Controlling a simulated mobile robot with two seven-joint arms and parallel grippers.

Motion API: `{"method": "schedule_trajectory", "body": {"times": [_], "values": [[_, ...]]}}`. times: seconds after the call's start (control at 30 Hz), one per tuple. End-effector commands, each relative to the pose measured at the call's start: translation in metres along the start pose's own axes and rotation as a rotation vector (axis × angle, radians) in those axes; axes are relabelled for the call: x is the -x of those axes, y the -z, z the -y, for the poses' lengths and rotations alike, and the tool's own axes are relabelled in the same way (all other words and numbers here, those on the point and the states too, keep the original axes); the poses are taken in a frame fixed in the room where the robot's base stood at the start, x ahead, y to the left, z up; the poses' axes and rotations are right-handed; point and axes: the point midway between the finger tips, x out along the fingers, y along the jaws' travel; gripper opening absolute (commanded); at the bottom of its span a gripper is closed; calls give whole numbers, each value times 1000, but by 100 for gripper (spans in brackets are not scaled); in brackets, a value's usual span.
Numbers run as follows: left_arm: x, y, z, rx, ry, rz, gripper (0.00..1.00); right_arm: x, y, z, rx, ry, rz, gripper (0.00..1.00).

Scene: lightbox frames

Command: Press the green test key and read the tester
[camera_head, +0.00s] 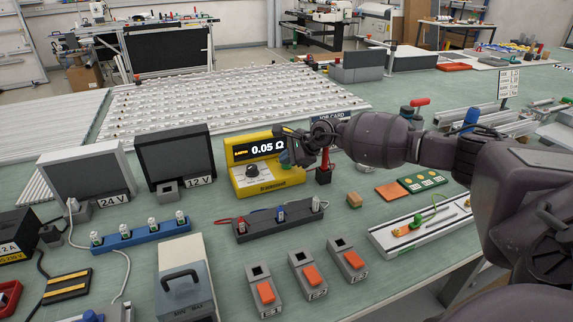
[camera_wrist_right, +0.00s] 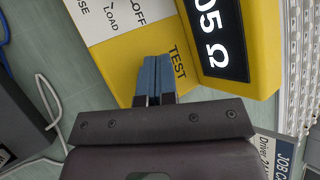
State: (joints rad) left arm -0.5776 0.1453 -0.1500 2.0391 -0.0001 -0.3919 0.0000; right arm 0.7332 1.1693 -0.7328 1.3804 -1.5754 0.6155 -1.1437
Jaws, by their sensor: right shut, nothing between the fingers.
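The yellow tester (camera_head: 256,184) stands on the green bench in the middle of the head view, its black display (camera_head: 265,149) reading 0.05 Ω. It also fills the top of the right wrist view (camera_wrist_right: 245,90), where the display is cut off and shows "05 Ω". My right gripper (camera_head: 287,160) is at the tester's right side, below the display. In the wrist view its blue fingertips (camera_wrist_right: 155,62) are together and empty, over the yellow face beside the word TEST. I cannot make out the green test key; the fingers probably cover it. My left gripper is out of view.
A dark block with plugs (camera_head: 279,224) lies in front of the tester. Several orange-topped switches (camera_head: 309,276) stand nearer. A 12 V box (camera_head: 174,155) is to the left. A red-and-black piece (camera_head: 324,174) stands close right of the tester. A job card (camera_wrist_right: 275,155) lies near my wrist.

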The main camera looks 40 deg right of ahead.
Motion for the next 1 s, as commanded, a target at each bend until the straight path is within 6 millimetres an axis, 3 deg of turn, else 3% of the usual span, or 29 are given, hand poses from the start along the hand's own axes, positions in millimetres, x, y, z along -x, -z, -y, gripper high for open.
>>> {"method": "schedule_trajectory", "body": {"times": [1.0], "values": [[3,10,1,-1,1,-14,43,12,-9,9,0,-1,-1,0]]}}
